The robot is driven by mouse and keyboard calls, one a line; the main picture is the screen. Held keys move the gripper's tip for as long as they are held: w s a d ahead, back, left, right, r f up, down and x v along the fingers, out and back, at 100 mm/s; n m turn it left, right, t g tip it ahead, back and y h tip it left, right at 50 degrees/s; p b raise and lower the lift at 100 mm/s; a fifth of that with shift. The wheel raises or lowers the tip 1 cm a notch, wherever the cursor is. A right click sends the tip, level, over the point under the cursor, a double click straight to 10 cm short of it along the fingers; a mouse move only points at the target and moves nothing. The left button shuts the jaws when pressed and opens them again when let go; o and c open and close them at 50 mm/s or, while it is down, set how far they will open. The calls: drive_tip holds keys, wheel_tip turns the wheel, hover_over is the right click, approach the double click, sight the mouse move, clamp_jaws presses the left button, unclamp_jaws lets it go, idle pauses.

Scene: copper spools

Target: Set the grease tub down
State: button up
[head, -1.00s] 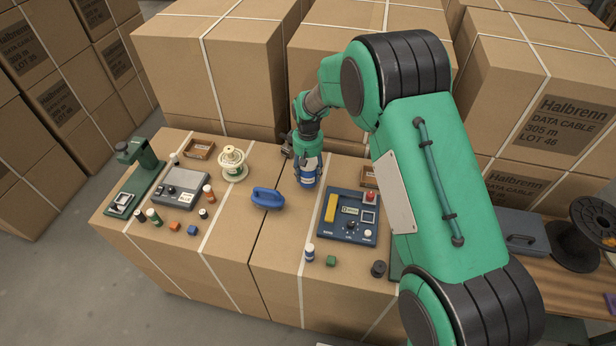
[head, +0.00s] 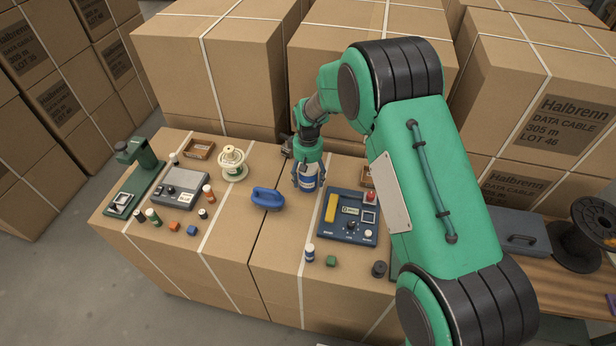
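A blue-and-white tub (head: 309,181), which I take for the grease tub, is upright at the back middle of the carton top, behind the blue-and-yellow panel box. My gripper (head: 309,176) points down over it, with one finger to each side. The fingers look spread wider than the tub, so the gripper appears open around it. The tub's upper part is hidden by the gripper. Its base appears to be on the carton top.
The panel box (head: 350,216) stands close on the right, and a blue handled thing (head: 267,198) lies to the left. A cream spool (head: 232,165), a grey scale (head: 179,188) and several small bottles are farther left. Tall cartons (head: 215,70) stand behind.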

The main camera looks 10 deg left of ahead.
drive_tip(key=shift+r, duration=0.1)
wheel_tip(320, 180, up, 12)
drive_tip(key=shift+f+p, duration=0.15)
drive_tip(key=shift+p, duration=1.1)
drive_tip(key=shift+r, duration=0.2)
